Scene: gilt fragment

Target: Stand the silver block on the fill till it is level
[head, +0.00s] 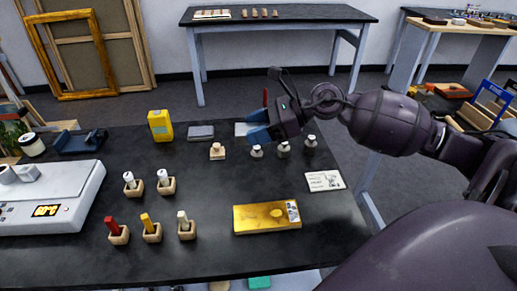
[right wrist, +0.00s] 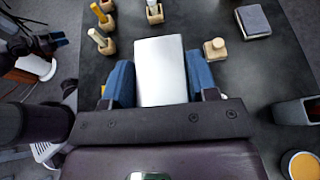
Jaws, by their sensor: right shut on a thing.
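The silver block (right wrist: 160,70) is a flat pale plate between the blue fingers of my right gripper (right wrist: 160,88), which is shut on it. In the head view, my right gripper (head: 258,133) is over the far part of the dark table, and a pale end of the block (head: 240,129) shows beside its fingers. The gilt fragment (head: 267,217) lies flat near the table's front right, apart from the gripper. A grey-white patch, perhaps the fill (head: 293,211), shows at its right end. A dark part with a blue tip, probably my left gripper (right wrist: 58,40), shows in the right wrist view; its fingers are unclear.
Several small bottles (head: 283,149) stand below my right gripper. Wooden holders (head: 152,232) stand left of the fragment. A printed card (head: 325,181) lies behind it.

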